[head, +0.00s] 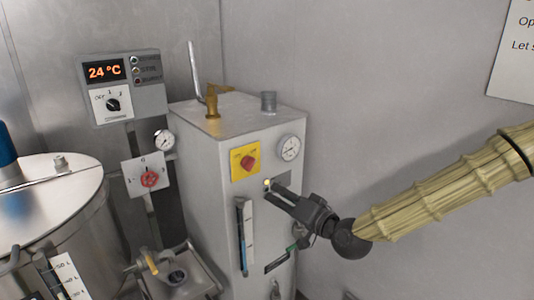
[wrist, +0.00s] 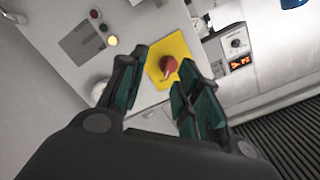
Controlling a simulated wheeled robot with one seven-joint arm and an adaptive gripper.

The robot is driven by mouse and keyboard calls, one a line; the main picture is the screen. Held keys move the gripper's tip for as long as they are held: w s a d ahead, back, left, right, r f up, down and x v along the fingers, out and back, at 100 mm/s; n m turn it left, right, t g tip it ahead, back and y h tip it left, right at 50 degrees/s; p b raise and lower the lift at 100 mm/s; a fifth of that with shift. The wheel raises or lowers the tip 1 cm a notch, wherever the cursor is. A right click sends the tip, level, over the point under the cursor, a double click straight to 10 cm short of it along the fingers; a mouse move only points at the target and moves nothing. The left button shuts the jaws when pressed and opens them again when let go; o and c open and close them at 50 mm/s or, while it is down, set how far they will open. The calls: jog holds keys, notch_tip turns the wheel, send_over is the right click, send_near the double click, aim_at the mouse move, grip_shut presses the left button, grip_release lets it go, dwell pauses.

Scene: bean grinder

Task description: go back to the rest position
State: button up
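My gripper (head: 280,194) is in front of the upper front of a grey machine cabinet (head: 205,180), with my sleeved arm coming in from the right. In the wrist view my gripper (wrist: 158,72) has its two dark green-padded fingers spread apart, with nothing held between them. A red rotary knob (head: 248,162) on a yellow plate (head: 237,173) is up and left of my gripper in the head view. In the wrist view the red knob (wrist: 168,64) appears between the fingers, beyond them. I cannot tell whether a fingertip touches the cabinet.
A round gauge (head: 289,148) is on the cabinet above my gripper. Indicator lights (wrist: 103,27) show on its panel in the wrist view. A control box (head: 121,86) reading 24 °C and a steel tank (head: 60,205) stand to the left.

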jog(key=s+d+f+g+h, duration=0.15)
jog(key=s+f, duration=0.35)
jog(key=f, duration=0.5)
jog(key=s+f+g+h+p, duration=0.1)
jog(key=s+f+g+h, duration=0.3)
jog(key=f, duration=0.6)
jog(key=s+d+f+g+y, duration=0.1)
jog(key=s+f+g, duration=0.1)
jog(key=s+f, duration=0.6)
jog(key=s+d+f+g+h, duration=0.2)
jog(key=s+d+f, duration=0.2)
jog(key=s, duration=0.4)
jog(key=s+d+f+n+g+h+p, duration=0.1)
jog(key=s+d+f+g, duration=0.1)
jog(key=s+d+f, duration=0.2)
jog(key=s+d+f+g+h, duration=0.2)
jog(key=s+d+f, duration=0.3)
jog(key=s+f, duration=0.3)
jog(key=s, duration=0.4)
jog(key=shift+f+n+h+p, duration=0.3)
jog(key=shift+f+h, duration=0.05)
jog(key=shift+f, duration=0.05)
